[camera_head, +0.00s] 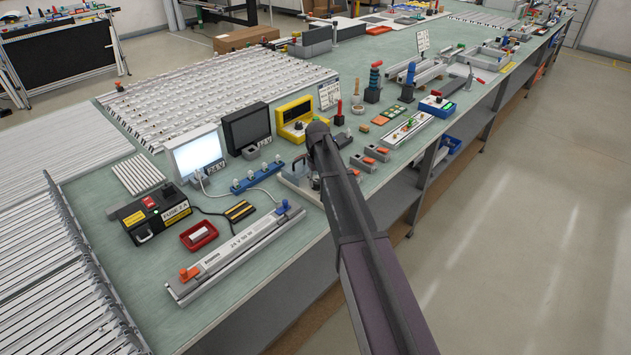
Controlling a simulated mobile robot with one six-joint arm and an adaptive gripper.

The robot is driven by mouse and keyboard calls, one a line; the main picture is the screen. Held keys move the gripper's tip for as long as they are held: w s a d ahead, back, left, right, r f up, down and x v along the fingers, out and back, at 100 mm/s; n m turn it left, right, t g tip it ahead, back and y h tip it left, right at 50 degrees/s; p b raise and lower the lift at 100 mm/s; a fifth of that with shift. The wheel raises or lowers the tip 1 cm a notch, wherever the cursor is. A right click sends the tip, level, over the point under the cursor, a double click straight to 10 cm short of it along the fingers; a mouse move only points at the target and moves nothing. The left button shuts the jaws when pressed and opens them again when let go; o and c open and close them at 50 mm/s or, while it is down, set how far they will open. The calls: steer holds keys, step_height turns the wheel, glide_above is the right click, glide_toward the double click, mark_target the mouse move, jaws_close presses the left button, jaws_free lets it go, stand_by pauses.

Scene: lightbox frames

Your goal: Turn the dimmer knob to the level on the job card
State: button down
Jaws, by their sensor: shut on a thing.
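My gripper (303,166) is mostly hidden behind my dark arm; a small dark curved part shows at the arm's left, low over a grey box (292,180). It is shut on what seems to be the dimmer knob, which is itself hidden. The knob's setting cannot be seen. A white printed card (329,94) stands behind the yellow-framed unit; its print is too small to read, and I cannot tell if it is the job card. A lit white lightbox panel (197,153) stands to the left, beside a dark panel (246,125).
A yellow-framed unit (292,112) stands just behind my arm. A blue rail (256,177), a long silver bar fixture (236,253), a black power box (150,212) and a red tray (198,234) lie to the left. Small grey boxes (363,162) stand close right. The bench's front edge is near.

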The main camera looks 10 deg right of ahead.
steer(key=shift+m, duration=1.2)
steer(key=shift+c, duration=1.3)
jaws_free()
steer(key=shift+r, duration=0.1)
